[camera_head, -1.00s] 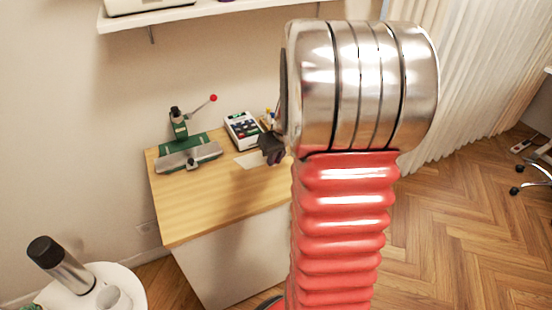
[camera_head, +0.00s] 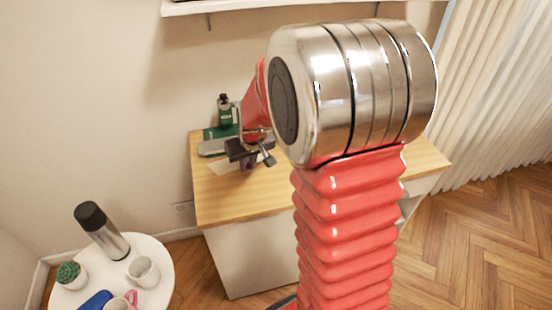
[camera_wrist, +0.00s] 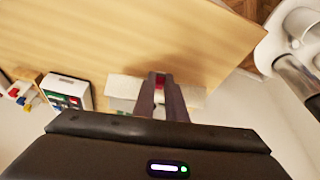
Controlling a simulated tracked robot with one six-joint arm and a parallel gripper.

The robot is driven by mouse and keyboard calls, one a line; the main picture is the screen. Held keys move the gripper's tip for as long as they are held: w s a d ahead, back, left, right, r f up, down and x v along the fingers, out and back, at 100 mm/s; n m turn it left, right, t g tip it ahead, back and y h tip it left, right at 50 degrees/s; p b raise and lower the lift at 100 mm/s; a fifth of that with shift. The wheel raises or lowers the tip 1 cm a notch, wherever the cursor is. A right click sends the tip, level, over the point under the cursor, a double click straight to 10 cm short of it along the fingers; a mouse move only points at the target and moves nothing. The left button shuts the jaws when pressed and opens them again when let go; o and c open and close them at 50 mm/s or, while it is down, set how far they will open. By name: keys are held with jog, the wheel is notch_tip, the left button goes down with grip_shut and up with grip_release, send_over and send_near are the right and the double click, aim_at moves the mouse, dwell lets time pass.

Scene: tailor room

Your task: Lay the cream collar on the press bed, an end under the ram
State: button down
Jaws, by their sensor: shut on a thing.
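My gripper (camera_head: 248,162) is shut on the cream collar (camera_head: 222,168) above the wooden table, just in front of the press. In the wrist view the collar (camera_wrist: 125,87) shows as a pale strip crossing behind the closed fingers (camera_wrist: 163,85), sticking out on both sides. The green press (camera_head: 225,112) stands at the back of the table, with its grey press bed (camera_head: 214,147) partly showing left of my gripper. My arm and gripper hide the ram and the right part of the bed. I cannot tell whether the collar touches the bed.
A keypad device (camera_wrist: 67,90) stands beside the press in the wrist view, with small coloured items (camera_wrist: 22,94) past it. The front of the tabletop (camera_head: 235,200) is clear. A round white side table (camera_head: 160,262) holds a flask (camera_head: 103,233), mug and plant.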

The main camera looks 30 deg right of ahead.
jog(key=w+a+n, duration=0.1)
jog(key=w+a, duration=0.1)
jog(key=a, duration=1)
jog(key=shift+w+a+f+y, duration=0.15)
jog(key=shift+a+f+y, duration=0.05)
jog(key=shift+f+y, duration=0.15)
